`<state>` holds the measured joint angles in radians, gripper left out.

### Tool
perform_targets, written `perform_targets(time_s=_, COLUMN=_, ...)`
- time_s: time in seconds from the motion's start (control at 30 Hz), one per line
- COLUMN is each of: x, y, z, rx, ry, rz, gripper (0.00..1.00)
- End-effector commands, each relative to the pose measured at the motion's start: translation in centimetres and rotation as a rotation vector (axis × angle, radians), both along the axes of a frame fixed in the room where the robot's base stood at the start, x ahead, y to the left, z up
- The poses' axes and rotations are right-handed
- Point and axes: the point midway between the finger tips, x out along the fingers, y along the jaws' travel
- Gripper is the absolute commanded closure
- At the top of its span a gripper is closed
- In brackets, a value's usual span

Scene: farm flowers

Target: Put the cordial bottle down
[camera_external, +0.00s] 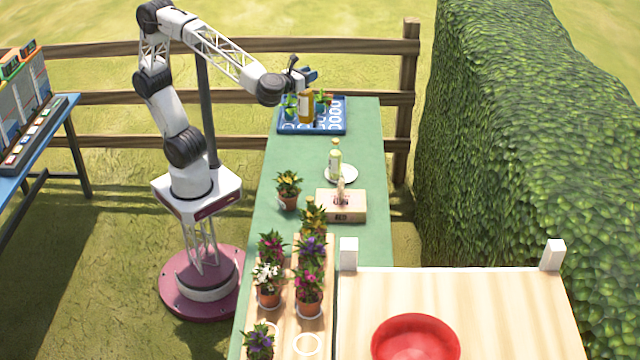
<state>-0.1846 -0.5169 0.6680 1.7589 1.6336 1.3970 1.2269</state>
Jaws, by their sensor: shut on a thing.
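The cordial bottle (306,109), amber with a pale label, is upright at my gripper (301,78). My gripper is at the far end of the green table, shut on the upper part of the bottle, and its fingers are small and partly hidden. The bottle is over the blue crate (285,129), between two small plants. I cannot tell whether its base touches the crate or hangs above it.
A pale yellow-green bottle (335,162) stands on a white plate (351,174). Bare green table (285,155) lies between crate and plant.

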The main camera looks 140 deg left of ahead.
Motion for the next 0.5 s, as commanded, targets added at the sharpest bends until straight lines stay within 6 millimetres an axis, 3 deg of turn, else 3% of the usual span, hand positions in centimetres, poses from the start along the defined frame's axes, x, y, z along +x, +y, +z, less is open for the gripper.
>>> perform_targets(time_s=0.27, x=0.0, y=0.0, z=-6.7, rx=0.000, ry=0.004, rz=-0.001, gripper=1.00)
perform_targets(time_s=0.5, x=0.0, y=0.0, z=-15.2, rx=0.000, ry=0.003, rz=0.000, gripper=1.00)
